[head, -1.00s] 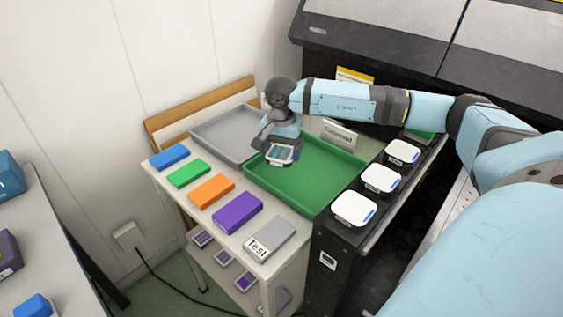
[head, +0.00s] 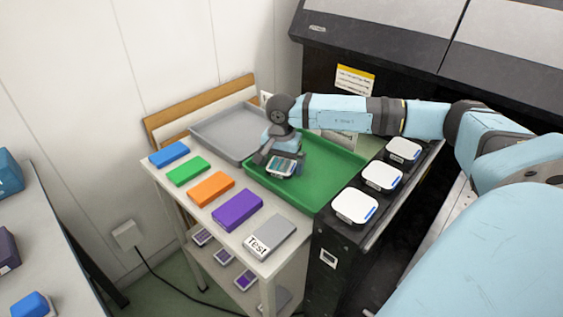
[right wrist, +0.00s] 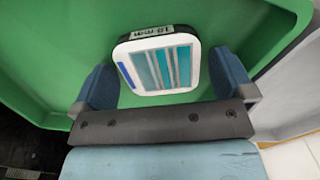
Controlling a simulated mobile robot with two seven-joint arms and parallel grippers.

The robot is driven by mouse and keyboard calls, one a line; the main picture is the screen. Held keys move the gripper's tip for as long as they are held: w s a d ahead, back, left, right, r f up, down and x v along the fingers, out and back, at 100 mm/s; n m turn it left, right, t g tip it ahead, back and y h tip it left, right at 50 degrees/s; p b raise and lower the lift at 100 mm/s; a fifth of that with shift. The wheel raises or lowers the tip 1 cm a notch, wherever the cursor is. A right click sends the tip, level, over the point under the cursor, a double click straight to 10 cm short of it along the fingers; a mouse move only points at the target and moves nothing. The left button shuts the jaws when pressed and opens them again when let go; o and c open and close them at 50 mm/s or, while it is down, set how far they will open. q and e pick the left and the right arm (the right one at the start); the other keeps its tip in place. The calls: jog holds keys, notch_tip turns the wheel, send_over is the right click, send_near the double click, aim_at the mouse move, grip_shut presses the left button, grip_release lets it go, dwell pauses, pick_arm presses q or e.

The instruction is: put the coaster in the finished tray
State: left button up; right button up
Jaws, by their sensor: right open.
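The coaster (head: 281,168) is a white rounded square with teal stripes and a blue edge mark. It is inside the green tray (head: 320,196), near its left side, and appears to lie on or close to the floor of it. A sign, mostly hidden behind my right arm, stands behind this tray. My right gripper (head: 280,163) is open, with its fingers on either side of the coaster. In the right wrist view, the coaster (right wrist: 160,65) sits between the two blue-grey fingers over green. My left gripper is not in view.
A grey tray (head: 213,135) stands beside the green one. Blue, green, orange, purple and grey "Test" blocks (head: 268,238) line the table's front. Three white square pieces (head: 382,177) sit on the black surface at the right. The right part of the green tray is clear.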

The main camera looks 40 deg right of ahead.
aim_at(281, 165)
notch_tip(281, 165, up, 12)
jog(key=p, duration=0.1)
jog(key=shift+r+p, duration=0.2)
jog(key=shift+p, duration=0.15)
dwell(0.4)
